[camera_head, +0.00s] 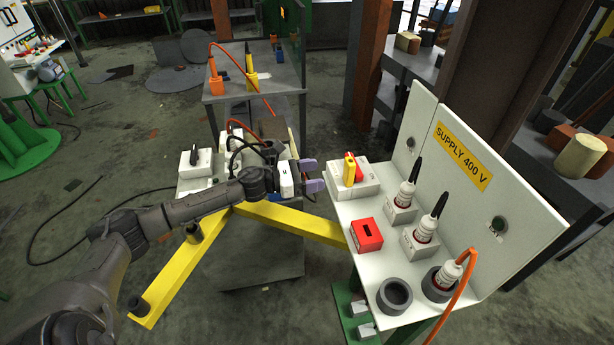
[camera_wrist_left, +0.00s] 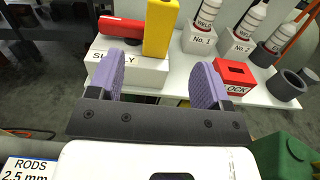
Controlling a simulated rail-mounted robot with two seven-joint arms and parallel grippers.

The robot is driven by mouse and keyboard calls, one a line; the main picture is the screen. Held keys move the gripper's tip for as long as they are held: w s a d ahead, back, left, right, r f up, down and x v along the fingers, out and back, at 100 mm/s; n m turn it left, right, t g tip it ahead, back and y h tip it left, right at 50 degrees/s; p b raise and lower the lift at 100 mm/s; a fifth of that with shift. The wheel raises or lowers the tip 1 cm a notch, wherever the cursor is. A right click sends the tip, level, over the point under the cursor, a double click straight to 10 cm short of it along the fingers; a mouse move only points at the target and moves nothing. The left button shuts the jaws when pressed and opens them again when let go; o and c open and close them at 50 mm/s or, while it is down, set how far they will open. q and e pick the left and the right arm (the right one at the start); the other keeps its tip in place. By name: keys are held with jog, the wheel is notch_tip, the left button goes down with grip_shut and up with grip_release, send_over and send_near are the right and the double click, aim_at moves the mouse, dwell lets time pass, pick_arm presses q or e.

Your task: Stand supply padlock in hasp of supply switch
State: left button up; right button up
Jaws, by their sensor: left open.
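The supply switch (camera_head: 367,186) is a white box on the panel's shelf; its SUPPLY label faces me in the wrist view (camera_wrist_left: 150,72). A red handle (camera_wrist_left: 120,27) lies level on its top. A yellow upright block (camera_head: 349,171), apparently the supply padlock, stands on the box against the handle's end; it also shows in the wrist view (camera_wrist_left: 160,28). Whether it sits fully in the hasp is hidden. My left gripper (camera_head: 312,175) is open, its purple fingers (camera_wrist_left: 155,82) empty and apart, just short of the switch. My right gripper is not in view.
A red LOCK box (camera_head: 366,236) with an empty slot stands near the switch. Welding handles stand in white holders (camera_head: 397,213) and a grey cup (camera_head: 437,286); another grey cup (camera_head: 394,296) is empty. The upright SUPPLY 400 V panel (camera_head: 470,195) bounds the shelf.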

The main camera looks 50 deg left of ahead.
pick_arm(q)
jog(key=shift+v, duration=0.8)
jog(key=shift+r, duration=0.1)
